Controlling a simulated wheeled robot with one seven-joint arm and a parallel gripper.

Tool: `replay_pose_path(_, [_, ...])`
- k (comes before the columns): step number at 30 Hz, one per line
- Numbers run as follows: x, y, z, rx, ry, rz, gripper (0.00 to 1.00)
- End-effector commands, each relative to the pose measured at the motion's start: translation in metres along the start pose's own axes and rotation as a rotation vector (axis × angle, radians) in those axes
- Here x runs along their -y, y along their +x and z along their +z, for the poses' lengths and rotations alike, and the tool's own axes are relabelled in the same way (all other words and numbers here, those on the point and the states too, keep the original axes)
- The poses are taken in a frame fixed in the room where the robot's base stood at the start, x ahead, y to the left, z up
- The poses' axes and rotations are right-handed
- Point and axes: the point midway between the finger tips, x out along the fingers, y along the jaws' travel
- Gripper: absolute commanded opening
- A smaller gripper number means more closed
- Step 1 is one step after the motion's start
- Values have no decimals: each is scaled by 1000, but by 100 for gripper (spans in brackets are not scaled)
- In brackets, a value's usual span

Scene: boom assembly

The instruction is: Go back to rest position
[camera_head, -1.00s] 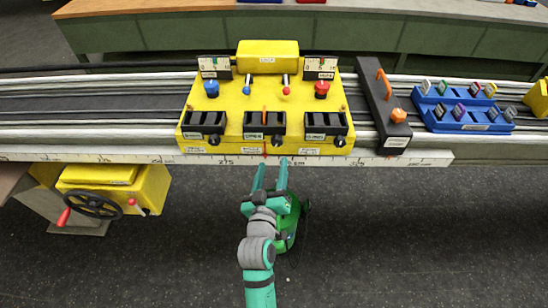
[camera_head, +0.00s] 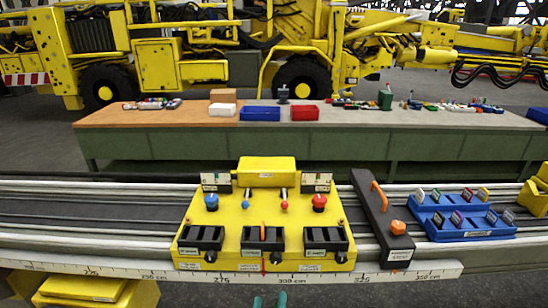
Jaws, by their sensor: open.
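Only the two teal fingertips of my gripper (camera_head: 270,301) show, at the bottom edge of the head view. They are apart with a gap between them, and nothing shows in the gap. The rest of my arm is out of frame. The fingertips appear just below the yellow control box (camera_head: 244,229) and the ruler strip (camera_head: 400,274). The box has a blue knob, a red knob, small levers and three black slots along its front.
A black block with an orange handle (camera_head: 383,219) and a blue tray (camera_head: 468,232) of small switches sit right of the box on the rails. Behind is a long bench (camera_head: 190,117) with a blue bin (camera_head: 260,113) and a red bin (camera_head: 305,112). A yellow machine (camera_head: 160,64) stands beyond.

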Motion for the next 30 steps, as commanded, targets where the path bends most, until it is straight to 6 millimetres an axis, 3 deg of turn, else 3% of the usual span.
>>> replay_pose_path(6, [18, -61, 46, 27, 64, -71, 51])
replay_pose_path(15, [28, -156, 86, 62, 184, -144, 51])
replay_pose_path(21, [24, -220, 100, 91, 272, -168, 51])
replay_pose_path(30, [5, -305, 102, 137, 398, -165, 51])
